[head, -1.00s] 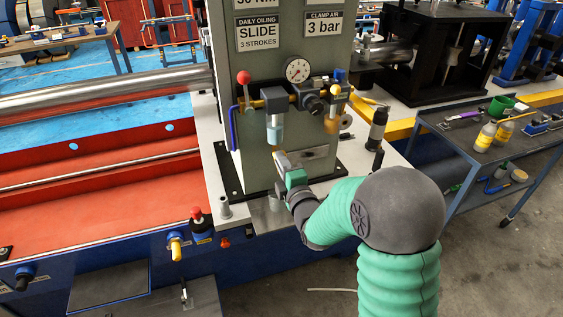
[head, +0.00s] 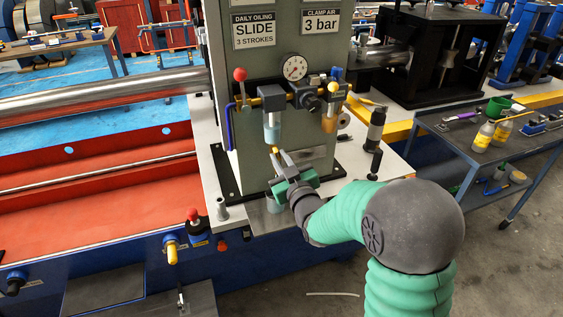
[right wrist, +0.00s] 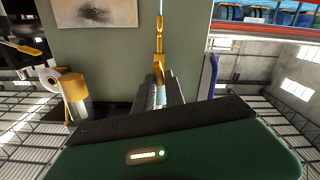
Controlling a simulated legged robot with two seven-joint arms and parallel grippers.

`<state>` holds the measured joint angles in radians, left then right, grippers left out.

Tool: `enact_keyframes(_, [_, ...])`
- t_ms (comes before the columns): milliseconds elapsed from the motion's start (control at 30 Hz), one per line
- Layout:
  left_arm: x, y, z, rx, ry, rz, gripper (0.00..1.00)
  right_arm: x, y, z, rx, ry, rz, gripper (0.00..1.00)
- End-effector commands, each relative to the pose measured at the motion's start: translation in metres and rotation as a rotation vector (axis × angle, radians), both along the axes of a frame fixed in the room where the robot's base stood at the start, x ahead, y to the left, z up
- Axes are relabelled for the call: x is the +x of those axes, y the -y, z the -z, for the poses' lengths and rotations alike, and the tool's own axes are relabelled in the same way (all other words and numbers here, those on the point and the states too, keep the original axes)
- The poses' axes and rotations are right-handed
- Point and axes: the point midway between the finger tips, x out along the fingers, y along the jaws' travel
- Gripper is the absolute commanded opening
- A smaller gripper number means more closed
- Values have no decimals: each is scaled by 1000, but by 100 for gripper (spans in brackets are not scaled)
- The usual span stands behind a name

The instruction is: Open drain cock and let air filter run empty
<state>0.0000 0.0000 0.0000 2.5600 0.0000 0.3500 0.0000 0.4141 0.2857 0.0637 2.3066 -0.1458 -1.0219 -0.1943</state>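The air filter (head: 272,128) hangs under the pipe on the grey column, its clear bowl holding bluish liquid. The brass-yellow drain cock (head: 274,149) sits below the bowl. In the right wrist view the drain cock (right wrist: 159,45) is straight ahead, its lower part between or just beyond the fingertips; contact cannot be made out. My right gripper (head: 282,158) is just under the filter, pointing up, with its fingers apart. It also shows in the right wrist view (right wrist: 160,92). My left gripper is not in view.
An amber oiler bowl (head: 330,120) hangs right of the filter, below a pressure gauge (head: 295,67).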

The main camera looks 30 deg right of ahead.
Motion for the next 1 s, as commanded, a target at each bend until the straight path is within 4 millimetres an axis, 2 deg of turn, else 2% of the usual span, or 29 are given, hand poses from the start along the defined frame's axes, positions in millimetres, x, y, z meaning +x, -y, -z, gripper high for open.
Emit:
enact_keyframes(33, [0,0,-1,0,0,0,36,0,0,0,-3,-2,0,22])
enact_keyframes(133, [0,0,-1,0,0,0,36,0,0,0,-5,-2,0,34])
enact_keyframes(467, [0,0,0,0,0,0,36,-4,-1,0,-6,-2,1,34])
enact_keyframes(833, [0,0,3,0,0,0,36,-47,-11,0,-6,-2,2,34])
enact_keyframes(1000, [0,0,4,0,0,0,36,-59,-14,0,-6,-2,2,34])
